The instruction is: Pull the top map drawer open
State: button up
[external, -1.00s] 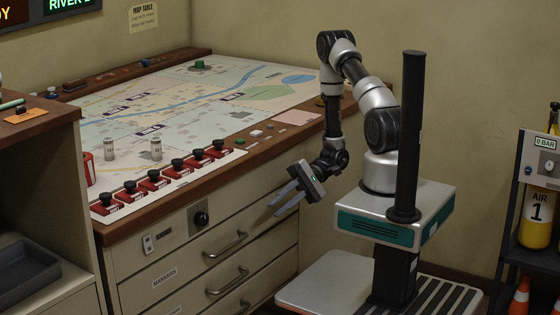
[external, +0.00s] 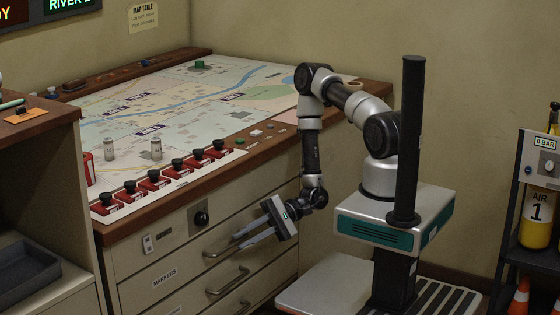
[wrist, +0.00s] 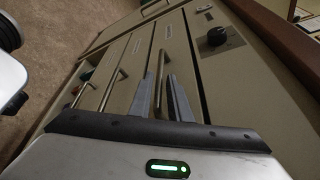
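The top map drawer (external: 185,268) is in the pale cabinet under the map table, and its front looks flush. Its bar handle (external: 226,246) also shows in the wrist view (wrist: 160,70). My gripper (external: 240,239) is open in front of this drawer, its fingers pointing left at the handle. In the wrist view, the far part of the handle lies in line with the gap between the two fingers (wrist: 163,98). I cannot tell whether the fingertips reach around the bar; no grip on it shows.
Lower drawers have their own handles (external: 228,281). A panel with a black knob (external: 201,217) is above the top drawer. The wooden table edge (external: 180,187) overhangs it, with several red-based stamps (external: 154,182) above. Floor is visible beside the cabinet in the wrist view.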

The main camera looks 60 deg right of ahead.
aim_at(236, 243)
jog(key=shift+b+x, duration=0.3)
jog(key=shift+x, duration=2.1)
grip_shut()
